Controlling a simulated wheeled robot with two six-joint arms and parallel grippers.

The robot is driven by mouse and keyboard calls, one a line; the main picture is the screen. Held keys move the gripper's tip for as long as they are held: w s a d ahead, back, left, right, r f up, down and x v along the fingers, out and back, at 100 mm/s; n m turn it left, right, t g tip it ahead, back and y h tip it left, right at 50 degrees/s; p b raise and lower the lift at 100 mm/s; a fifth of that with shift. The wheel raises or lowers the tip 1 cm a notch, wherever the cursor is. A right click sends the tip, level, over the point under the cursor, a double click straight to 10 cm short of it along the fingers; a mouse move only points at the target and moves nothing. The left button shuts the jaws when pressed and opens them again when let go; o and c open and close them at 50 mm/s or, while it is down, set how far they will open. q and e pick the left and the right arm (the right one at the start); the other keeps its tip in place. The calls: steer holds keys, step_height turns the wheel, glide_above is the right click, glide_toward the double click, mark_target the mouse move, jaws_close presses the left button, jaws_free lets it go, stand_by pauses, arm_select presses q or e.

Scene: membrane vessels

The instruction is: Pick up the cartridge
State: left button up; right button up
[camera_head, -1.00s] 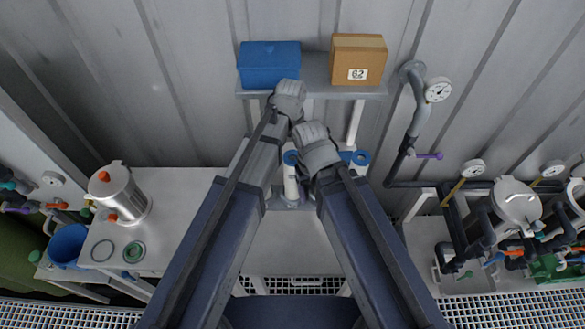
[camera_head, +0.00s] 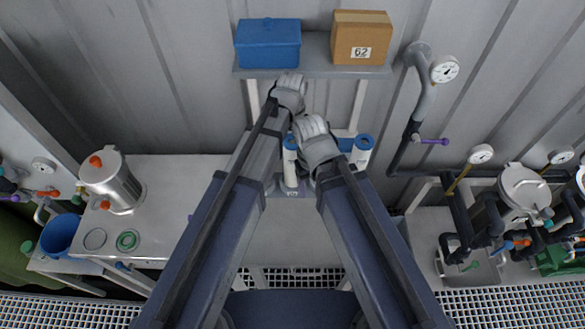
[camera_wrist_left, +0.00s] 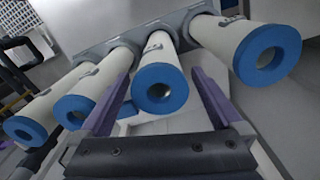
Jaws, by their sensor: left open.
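Several white cartridges with blue ring ends stand side by side in a grey metal holder (camera_wrist_left: 92,47) in the left wrist view. One cartridge (camera_wrist_left: 158,62) lies between the purple fingers of my left gripper (camera_wrist_left: 162,78). The fingers are open on either side of it, and I cannot tell whether they touch it. A larger-looking cartridge (camera_wrist_left: 268,55) is at the right, and two more are at the left. In the head view, cartridges show at the left (camera_head: 290,162) and right (camera_head: 362,152) of my right arm, which hides those between. My right gripper's fingers do not show.
A wall shelf (camera_head: 315,72) above the cartridges bears a blue box (camera_head: 268,45) and a cardboard box (camera_head: 360,38). A steel vessel (camera_head: 112,182) stands on the bench's left. Pipes and a gauge (camera_head: 444,69) are at the right. The bench's front middle is clear.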

mark_target(292, 165)
arm_select(q)
step_height(292, 165, down, 3)
steer(key=shift+r+b, duration=0.1)
steer(key=shift+b, duration=0.85)
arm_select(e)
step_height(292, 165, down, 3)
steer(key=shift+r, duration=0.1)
arm_select(q)
steer(key=shift+c, duration=0.2)
jaws_close()
